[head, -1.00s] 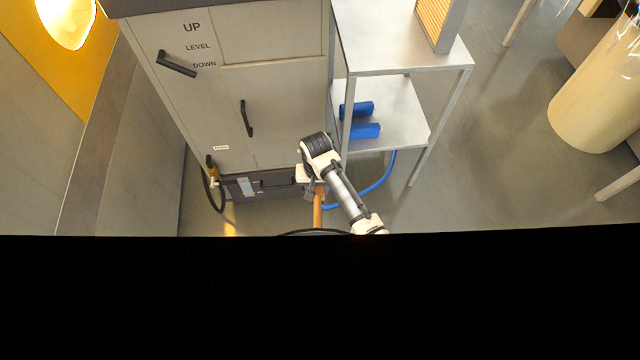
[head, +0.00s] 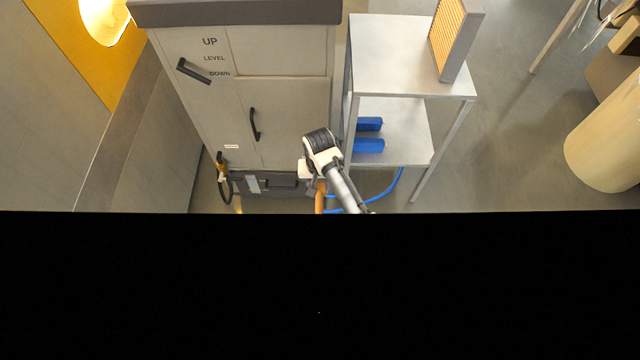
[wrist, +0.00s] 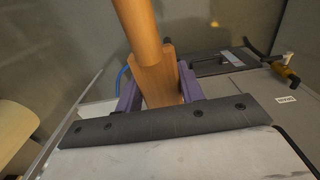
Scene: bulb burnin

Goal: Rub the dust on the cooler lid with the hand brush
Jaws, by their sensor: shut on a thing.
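My gripper (head: 313,184) is at the lower middle of the head view, in front of the cabinet's right edge. In the wrist view its purple fingers (wrist: 158,92) are shut on an orange-brown wooden piece, which I take for the hand brush (wrist: 150,55). The brush also shows in the head view as an orange stick (head: 320,198) below the gripper. Its bristles are not visible. I cannot surely make out the cooler lid or any dust; a dark flat case with a handle (head: 275,183) lies low at the cabinet's foot.
A grey cabinet (head: 290,110) with black levers stands left of centre. A metal shelf (head: 390,50) holding blue blocks (head: 368,145) stands on the right, a blue hose (head: 385,195) beneath it. A beige cylinder (head: 610,145) stands far right. Black covers the lower head view.

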